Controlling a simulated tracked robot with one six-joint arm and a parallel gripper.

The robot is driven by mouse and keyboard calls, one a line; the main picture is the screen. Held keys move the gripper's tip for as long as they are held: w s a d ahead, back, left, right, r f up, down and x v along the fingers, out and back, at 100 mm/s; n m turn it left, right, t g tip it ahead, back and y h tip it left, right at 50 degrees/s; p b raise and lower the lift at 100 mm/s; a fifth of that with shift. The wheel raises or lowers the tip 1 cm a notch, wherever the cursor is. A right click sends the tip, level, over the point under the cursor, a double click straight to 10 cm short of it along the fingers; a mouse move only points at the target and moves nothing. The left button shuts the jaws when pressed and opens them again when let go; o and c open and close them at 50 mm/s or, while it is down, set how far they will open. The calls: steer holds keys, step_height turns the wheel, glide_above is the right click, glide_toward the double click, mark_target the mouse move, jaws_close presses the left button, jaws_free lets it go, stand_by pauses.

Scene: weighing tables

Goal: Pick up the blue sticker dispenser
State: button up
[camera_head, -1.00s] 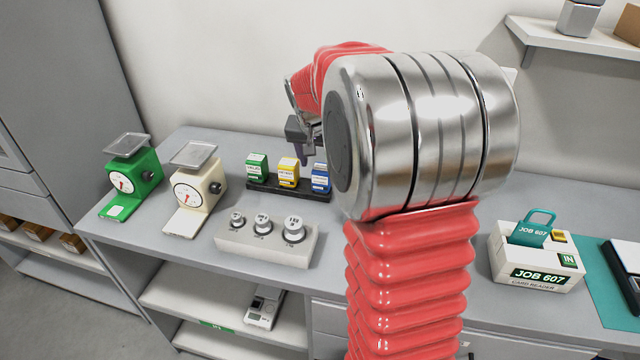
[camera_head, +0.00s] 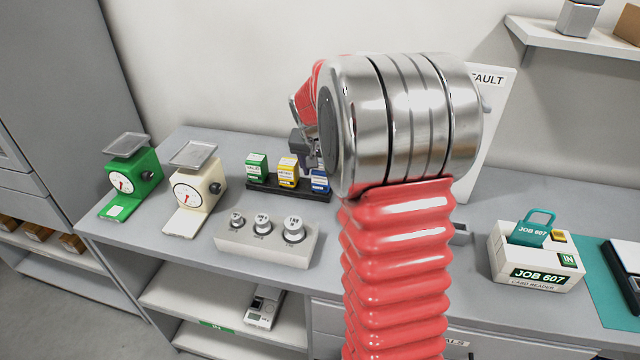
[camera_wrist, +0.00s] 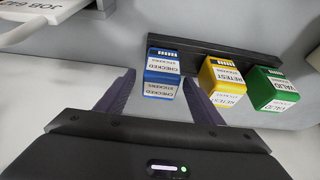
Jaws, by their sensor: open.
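The blue sticker dispenser (camera_head: 319,182) sits at the right end of a black rack (camera_head: 262,188) on the table. In the wrist view the blue dispenser (camera_wrist: 161,82), labelled CHECKED STICKERS, lies ahead of my gripper (camera_wrist: 164,90), between the lines of its two dark fingers. My gripper is open and empty. In the head view my gripper (camera_head: 308,160) is just above the blue dispenser, partly hidden by my arm. I cannot tell from the views whether a finger touches it.
A yellow dispenser (camera_head: 288,172) and a green dispenser (camera_head: 256,168) stand left of the blue one on the rack. A weight block (camera_head: 266,244) stands in front. A cream scale (camera_head: 198,188) and a green scale (camera_head: 130,180) stand left. A card reader (camera_head: 535,262) stands right.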

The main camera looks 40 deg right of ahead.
steer(key=c, duration=1.3)
